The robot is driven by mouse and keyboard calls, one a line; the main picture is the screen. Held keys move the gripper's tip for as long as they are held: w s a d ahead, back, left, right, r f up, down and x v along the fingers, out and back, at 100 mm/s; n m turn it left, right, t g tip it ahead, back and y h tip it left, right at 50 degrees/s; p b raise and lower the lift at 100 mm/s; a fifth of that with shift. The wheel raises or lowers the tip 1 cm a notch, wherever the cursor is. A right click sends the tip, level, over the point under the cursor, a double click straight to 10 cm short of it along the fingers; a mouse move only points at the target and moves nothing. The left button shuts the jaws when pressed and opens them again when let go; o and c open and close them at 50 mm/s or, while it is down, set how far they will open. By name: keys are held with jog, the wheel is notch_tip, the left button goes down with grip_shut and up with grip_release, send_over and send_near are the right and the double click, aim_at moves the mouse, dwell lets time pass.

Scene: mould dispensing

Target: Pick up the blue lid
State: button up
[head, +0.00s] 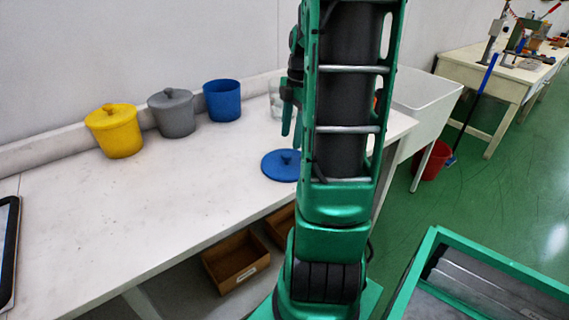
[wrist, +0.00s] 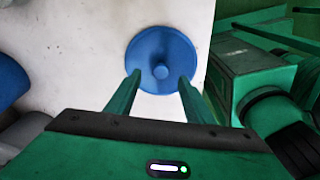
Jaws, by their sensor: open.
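The blue lid (head: 280,166) lies flat on the white bench, to the left of my arm in the head view, its right edge partly hidden by the arm. In the wrist view the round blue lid (wrist: 160,52) shows whole, with its knob in the middle. My gripper (wrist: 160,78) is open and empty, its two green fingers pointing at the lid with the knob between their lines. I cannot tell the exact height of the fingertips above it. The blue pot (head: 222,101) stands open at the back of the bench.
A yellow lidded pot (head: 116,132) and a grey lidded pot (head: 173,114) stand left of the blue pot. Clear glassware (head: 275,98) is partly hidden by my arm. The white bench (head: 150,210) is bare at front left. A tablet-like object (head: 8,250) lies at its left edge.

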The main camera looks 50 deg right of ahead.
aim_at(287, 154)
jog(key=shift+w+a+f, duration=0.1)
jog(key=shift+a+f, duration=0.1)
jog(key=shift+f, duration=0.75)
jog(key=shift+a+f, duration=0.25)
jog(key=shift+f, duration=0.7)
jog(key=shift+w+a+f, duration=0.1)
jog(key=shift+a+f, duration=0.1)
jog(key=shift+f, duration=0.75)
grip_shut()
